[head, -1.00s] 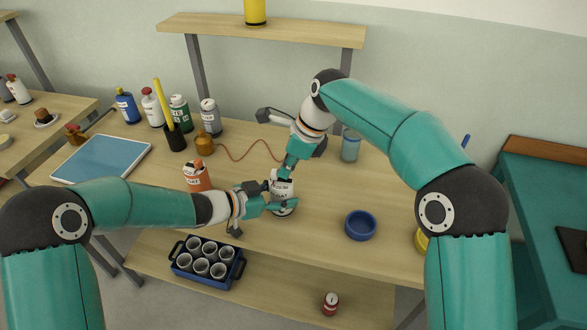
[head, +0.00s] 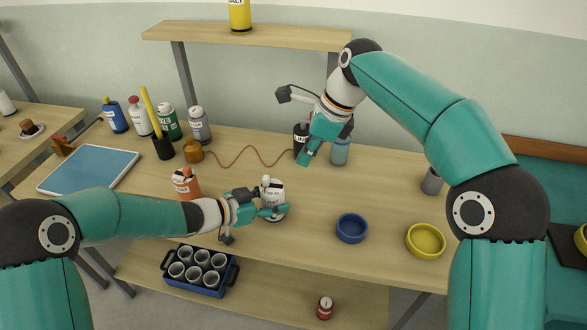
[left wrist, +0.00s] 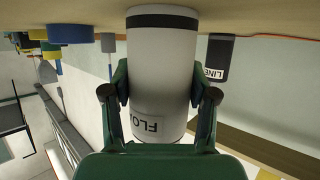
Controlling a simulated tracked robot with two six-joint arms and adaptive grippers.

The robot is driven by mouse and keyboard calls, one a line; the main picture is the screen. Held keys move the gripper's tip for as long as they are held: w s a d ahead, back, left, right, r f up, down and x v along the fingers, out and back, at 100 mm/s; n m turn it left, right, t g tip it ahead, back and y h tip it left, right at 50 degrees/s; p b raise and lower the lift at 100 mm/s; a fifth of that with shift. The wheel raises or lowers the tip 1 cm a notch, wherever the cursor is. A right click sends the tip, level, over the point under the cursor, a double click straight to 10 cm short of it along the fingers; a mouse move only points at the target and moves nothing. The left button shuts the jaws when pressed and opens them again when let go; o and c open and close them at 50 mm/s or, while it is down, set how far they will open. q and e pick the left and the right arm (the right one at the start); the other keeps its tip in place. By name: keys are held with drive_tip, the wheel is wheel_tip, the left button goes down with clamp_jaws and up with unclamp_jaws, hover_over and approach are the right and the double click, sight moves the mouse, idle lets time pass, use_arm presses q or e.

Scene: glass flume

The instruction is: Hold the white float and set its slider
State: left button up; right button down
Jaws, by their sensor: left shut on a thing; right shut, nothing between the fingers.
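The white float (head: 273,196) stands upright on the bench in the head view, with lettering on its side and a small piece at its top. My left gripper (head: 262,205) is shut around its body from the left. In the left wrist view the float (left wrist: 162,70) fills the middle between my two fingers (left wrist: 160,95), and its label reads "FLO"; the picture is upside down. The slider's setting is too small to make out. My right gripper (head: 306,158) is shut and empty, above the bench, up and to the right of the float and apart from it.
A black container (head: 301,136) and a blue-tinted jar (head: 340,151) stand behind my right gripper. An orange bottle (head: 186,184) is just left of the float. A blue bowl (head: 351,228) and yellow bowl (head: 425,240) lie right. A red cord (head: 240,156) crosses the back.

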drive_tip(key=shift+v, duration=1.45)
use_arm(q)
drive_tip(key=o, duration=1.3)
drive_tip(key=shift+o, duration=0.2)
